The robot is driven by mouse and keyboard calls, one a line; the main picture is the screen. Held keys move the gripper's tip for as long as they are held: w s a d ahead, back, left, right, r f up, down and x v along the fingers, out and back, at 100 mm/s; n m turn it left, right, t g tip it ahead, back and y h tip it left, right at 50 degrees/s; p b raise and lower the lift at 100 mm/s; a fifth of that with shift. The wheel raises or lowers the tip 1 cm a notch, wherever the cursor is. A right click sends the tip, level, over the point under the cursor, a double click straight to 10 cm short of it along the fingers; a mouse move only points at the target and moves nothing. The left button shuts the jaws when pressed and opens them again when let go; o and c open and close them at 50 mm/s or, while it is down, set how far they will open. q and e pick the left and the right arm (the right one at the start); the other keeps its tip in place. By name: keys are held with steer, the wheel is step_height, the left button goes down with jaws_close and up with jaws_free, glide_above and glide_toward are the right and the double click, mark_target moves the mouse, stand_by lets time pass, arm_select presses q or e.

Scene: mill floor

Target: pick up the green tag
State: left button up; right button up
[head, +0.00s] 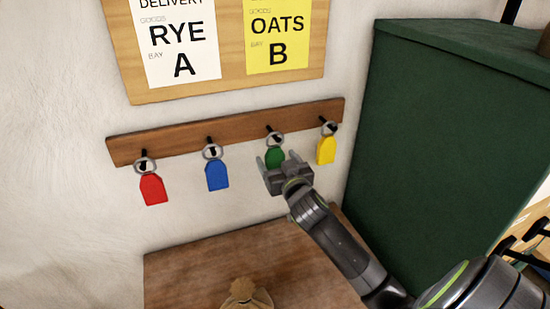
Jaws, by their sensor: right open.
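The green tag (275,157) hangs by a metal ring from a black hook on the wooden rail (235,127), third from the left. My right gripper (272,163) is open at the tag, its two fingers pointing up to either side of the tag's lower part in the picture. The gripper hides the tag's bottom end. I cannot tell whether the fingers touch the tag. My left gripper does not show.
A red tag (152,190), a blue tag (217,176) and a yellow tag (326,151) hang on the same rail. The yellow one is close on the right. A green cabinet (440,120) stands right. Below is a wooden surface (190,270) with a tied sack (243,294).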

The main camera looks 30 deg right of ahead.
steer(key=shift+x, duration=1.6)
steer(key=shift+a, duration=0.1)
steer(key=shift+c, duration=0.2)
steer(key=c, duration=1)
steer(key=shift+r, duration=0.1)
steer(key=shift+r, duration=0.55)
steer(key=b, duration=0.3)
glide_toward(276, 155)
steer(key=shift+v, duration=2.9)
